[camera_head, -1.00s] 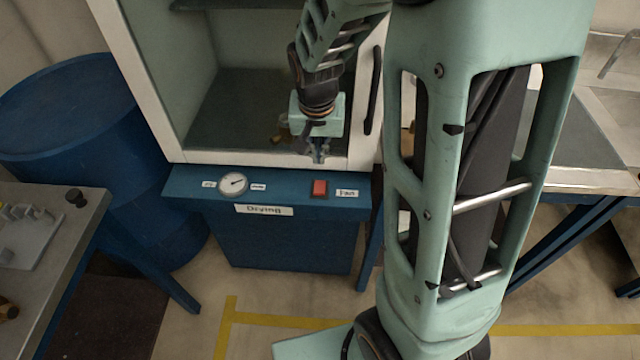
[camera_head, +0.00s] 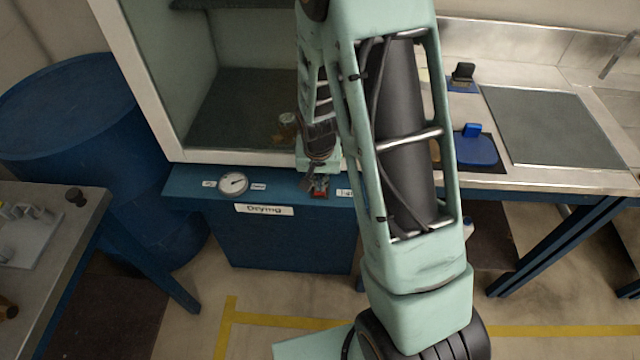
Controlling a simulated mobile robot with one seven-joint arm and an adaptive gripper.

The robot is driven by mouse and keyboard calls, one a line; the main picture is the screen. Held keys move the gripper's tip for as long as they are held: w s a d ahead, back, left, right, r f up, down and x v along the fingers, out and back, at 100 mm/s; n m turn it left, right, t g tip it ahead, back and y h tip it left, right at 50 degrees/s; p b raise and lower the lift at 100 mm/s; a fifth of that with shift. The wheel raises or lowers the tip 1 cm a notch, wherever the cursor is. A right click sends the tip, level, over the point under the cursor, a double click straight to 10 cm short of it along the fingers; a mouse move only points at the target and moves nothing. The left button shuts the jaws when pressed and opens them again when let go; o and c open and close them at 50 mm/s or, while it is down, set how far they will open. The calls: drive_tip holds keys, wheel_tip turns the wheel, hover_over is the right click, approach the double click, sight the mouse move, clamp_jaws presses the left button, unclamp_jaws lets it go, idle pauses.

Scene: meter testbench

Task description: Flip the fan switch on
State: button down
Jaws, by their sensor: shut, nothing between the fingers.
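The fan switch (camera_head: 320,193) is a small red rocker on the front ledge of the blue drying cabinet base (camera_head: 290,236). It is partly hidden by my gripper, so its position cannot be read. My gripper (camera_head: 318,186) is shut and empty, pointing down at the switch's upper part. I cannot tell whether the fingertips touch it. The label to the right of the switch (camera_head: 344,193) is partly covered by my arm.
A round dial gauge (camera_head: 233,184) and a "Drying" sign (camera_head: 264,210) are on the same ledge. The cabinet's chamber is open above, with a small jar (camera_head: 288,125) inside. A steel bench (camera_head: 470,181) stands right, a blue barrel (camera_head: 60,110) left.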

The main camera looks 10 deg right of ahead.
drive_tip(key=shift+s+f, duration=0.1)
drive_tip(key=shift+f, duration=0.3)
drive_tip(key=shift+f, duration=0.15)
drive_tip(key=shift+s+a+f+b, duration=0.15)
drive_tip(key=shift+f+b, duration=0.4)
drive_tip(key=shift+b, duration=0.4)
drive_tip(key=shift+r, duration=0.25)
drive_tip(key=shift+w+d+r+p, duration=0.3)
drive_tip(key=shift+w+r+p, duration=0.1)
drive_tip(key=shift+w, duration=0.25)
